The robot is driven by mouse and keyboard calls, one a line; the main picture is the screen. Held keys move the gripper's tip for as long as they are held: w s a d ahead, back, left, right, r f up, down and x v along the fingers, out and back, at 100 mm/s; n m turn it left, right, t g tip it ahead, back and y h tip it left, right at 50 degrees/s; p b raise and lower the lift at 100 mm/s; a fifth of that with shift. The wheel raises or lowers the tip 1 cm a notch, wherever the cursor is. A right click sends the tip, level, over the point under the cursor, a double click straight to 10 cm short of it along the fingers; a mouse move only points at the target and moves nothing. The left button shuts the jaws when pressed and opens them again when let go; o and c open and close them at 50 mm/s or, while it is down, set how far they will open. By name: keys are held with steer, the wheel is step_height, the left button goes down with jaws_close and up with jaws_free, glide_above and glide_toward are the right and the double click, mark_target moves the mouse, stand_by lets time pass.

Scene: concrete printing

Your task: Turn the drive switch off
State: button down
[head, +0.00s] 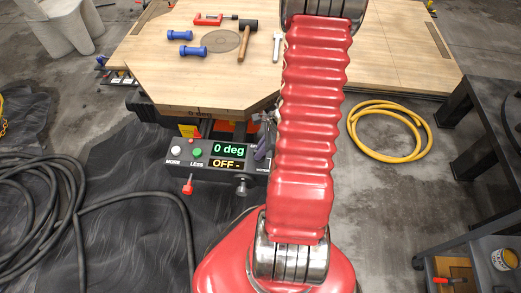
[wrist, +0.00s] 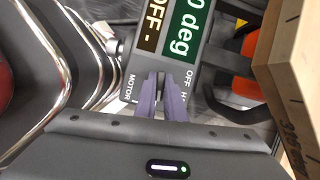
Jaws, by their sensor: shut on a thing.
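The dark control box (head: 205,175) hangs at the front edge of the wooden table in the head view. Its displays read "0 deg" in green and "OFF -" in amber; the box (wrist: 207,75) also shows in the wrist view, with "MOTOR" and "OFF" labels beside my fingers. My gripper (wrist: 161,80) has purple fingers, nearly closed around the small dark drive switch (wrist: 161,86) on the box face. The fingers hide most of the switch, so its exact position cannot be read. In the head view my gripper (head: 263,148) is partly hidden behind my red arm.
The box carries a white button (head: 176,150), a green button (head: 197,153) and a red lever (head: 188,186) below. The wooden table (head: 160,75) holds blue dumbbell-shaped pieces, a hammer and a red clamp. Black hose (head: 40,225) lies left, a yellow hose (head: 390,155) right.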

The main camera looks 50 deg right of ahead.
steer(key=shift+w+d, duration=0.1)
steer(key=n+g, duration=0.1)
steer(key=n, duration=0.2)
steer(key=n+g+y, duration=0.1)
steer(key=n, duration=0.2)
steer(key=shift+w+n, duration=0.1)
steer(key=shift+n, duration=0.2)
steer(key=n+g, duration=0.1)
steer(key=n, duration=0.2)
steer(key=n+g, duration=0.1)
steer(key=n, duration=0.2)
steer(key=shift+w+r+g, duration=0.1)
steer(key=shift+g, duration=0.2)
steer(key=n+g, duration=0.1)
steer(key=n, duration=0.2)
steer(key=n+h, duration=0.1)
steer(key=n, duration=0.1)
steer(key=shift+n+g, duration=0.4)
steer(key=n+h, duration=0.1)
steer(key=n, duration=0.1)
steer(key=n+g, duration=0.1)
steer(key=n, duration=0.2)
steer(key=shift+h, duration=0.4)
steer(key=c, duration=1.8)
jaws_free()
steer(key=shift+c, duration=0.2)
